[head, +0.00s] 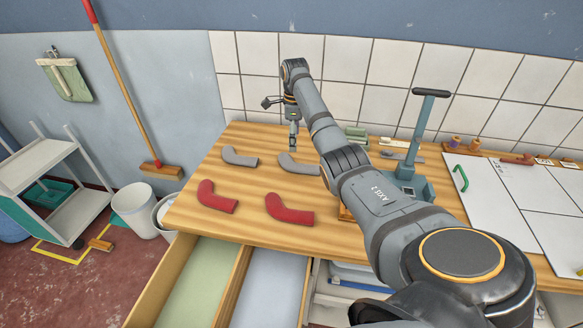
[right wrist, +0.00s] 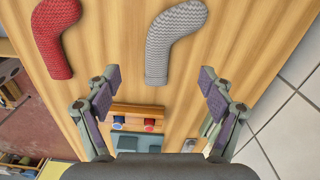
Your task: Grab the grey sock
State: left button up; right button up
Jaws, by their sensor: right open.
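Two bent grey socks lie on the wooden table in the head view: a left one (head: 239,157) and a right one (head: 298,165), partly hidden by my arm. Two red socks, a left one (head: 217,197) and a right one (head: 289,210), lie nearer the front. My right gripper (head: 293,134) is above the table's back part, by the right grey sock. In the right wrist view, a ribbed grey sock (right wrist: 172,45) lies ahead of my open, empty right gripper (right wrist: 153,83), apart from the fingers. A red sock (right wrist: 55,38) is left of it. My left gripper is not in view.
A blue-grey lever device (head: 410,185) stands right of my arm. A wooden block with blue and red pieces (right wrist: 135,118) lies between my fingers in the wrist picture. White tiles (head: 340,75) rise behind the table. Open drawers (head: 245,280) stick out in front.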

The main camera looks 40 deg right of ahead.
aim_at(295, 164)
notch_tip(295, 164, down, 4)
jog(key=shift+s+f+p, duration=0.15)
jog(key=shift+p, duration=0.4)
jog(key=shift+f, duration=0.7)
jog(key=f+p, duration=0.1)
jog(key=f, duration=0.3)
jog(key=shift+d, duration=0.2)
jog(key=shift+f, duration=0.35)
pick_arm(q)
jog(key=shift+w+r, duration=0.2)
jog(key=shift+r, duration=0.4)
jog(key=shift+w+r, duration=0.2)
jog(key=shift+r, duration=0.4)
pick_arm(e)
jog(key=c, duration=1.1)
